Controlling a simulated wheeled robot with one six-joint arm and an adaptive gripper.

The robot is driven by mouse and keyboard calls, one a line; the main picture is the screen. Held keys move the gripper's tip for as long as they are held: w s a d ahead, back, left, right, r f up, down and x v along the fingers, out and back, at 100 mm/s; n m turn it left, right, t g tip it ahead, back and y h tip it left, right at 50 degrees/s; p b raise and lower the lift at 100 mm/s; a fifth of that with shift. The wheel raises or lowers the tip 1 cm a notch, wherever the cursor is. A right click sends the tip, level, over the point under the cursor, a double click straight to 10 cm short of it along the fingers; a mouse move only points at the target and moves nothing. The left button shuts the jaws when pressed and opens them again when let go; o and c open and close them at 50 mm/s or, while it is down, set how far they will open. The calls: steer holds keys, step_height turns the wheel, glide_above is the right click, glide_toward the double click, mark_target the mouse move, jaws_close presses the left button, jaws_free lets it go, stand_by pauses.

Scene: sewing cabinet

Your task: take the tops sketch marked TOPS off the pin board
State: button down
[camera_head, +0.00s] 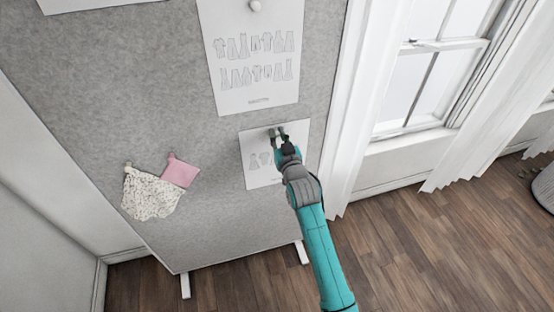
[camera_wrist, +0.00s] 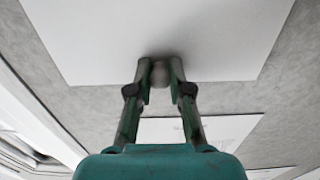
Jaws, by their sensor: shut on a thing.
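A white sheet with a row of small garment sketches (camera_head: 259,148) hangs low on the right of the grey pin board. Its lettering is too small to read, so I cannot confirm the TOPS mark. My gripper (camera_head: 277,133) is at the upper middle of this sheet and hides part of it. In the wrist view, a large white sheet (camera_wrist: 170,35) fills the top, and my fingers (camera_wrist: 160,66) are closed on a round greyish pin (camera_wrist: 160,75) at its edge. The sheet lies against the board.
A larger sheet of garment sketches (camera_head: 255,75) is pinned just above. A pink swatch (camera_head: 180,172) and a speckled fabric swatch (camera_head: 150,196) hang to the left on the pin board (camera_head: 120,100). A white curtain (camera_head: 362,95) and window stand close on the right.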

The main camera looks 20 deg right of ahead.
steer(key=shift+s, duration=0.1)
steer(key=shift+s, duration=0.35)
steer(key=shift+s+a, duration=0.15)
steer(key=shift+s, duration=1)
